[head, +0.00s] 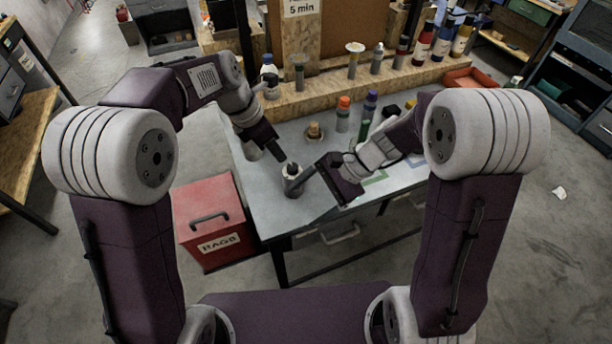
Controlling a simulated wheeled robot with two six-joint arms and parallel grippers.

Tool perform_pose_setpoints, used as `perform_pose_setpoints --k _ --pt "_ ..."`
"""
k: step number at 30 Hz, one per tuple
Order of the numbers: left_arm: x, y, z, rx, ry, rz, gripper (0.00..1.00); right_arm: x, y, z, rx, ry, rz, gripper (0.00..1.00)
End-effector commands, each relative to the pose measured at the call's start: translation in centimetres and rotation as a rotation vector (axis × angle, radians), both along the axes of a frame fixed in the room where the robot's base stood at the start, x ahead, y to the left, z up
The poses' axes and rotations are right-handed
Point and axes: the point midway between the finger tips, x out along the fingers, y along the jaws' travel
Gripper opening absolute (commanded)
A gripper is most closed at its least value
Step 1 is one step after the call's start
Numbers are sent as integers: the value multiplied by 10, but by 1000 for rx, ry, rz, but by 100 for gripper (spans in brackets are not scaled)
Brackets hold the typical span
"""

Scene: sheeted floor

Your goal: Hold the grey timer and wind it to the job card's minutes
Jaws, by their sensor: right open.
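The job card (300,8) on the upright board at the back reads "5 min"; its upper line is cut off. A small grey cylinder with a dark top, which looks like the grey timer (293,187), stands upright near the table's front left edge. My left gripper (281,157) points down just above and behind it; its fingers are too small and dark to tell whether they are open. My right gripper (310,178) is open, close beside the timer on its right. I cannot tell whether either gripper touches the timer. Any scale on the timer is unreadable.
Several bottles and knobbed posts stand on a wooden ledge (330,93) along the table's back. An orange-topped bottle (343,112) and a brown knobbed piece (314,131) stand on the grey table (262,185). A red RAGS box (210,220) is on the floor at left.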

Motion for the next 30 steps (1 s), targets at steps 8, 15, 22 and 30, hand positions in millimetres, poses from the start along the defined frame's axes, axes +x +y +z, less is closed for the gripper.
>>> perform_pose_setpoints --k 8,15,22,30 --pt "0 0 0 0 0 0 36 128 9 -28 459 258 -485 81" --pt "0 0 0 0 0 0 36 127 -13 -88 475 374 -598 81" --pt "0 0 0 0 0 0 36 127 -11 -94 474 381 -606 81" --pt "0 0 0 0 0 0 36 137 35 -114 472 381 -603 81"
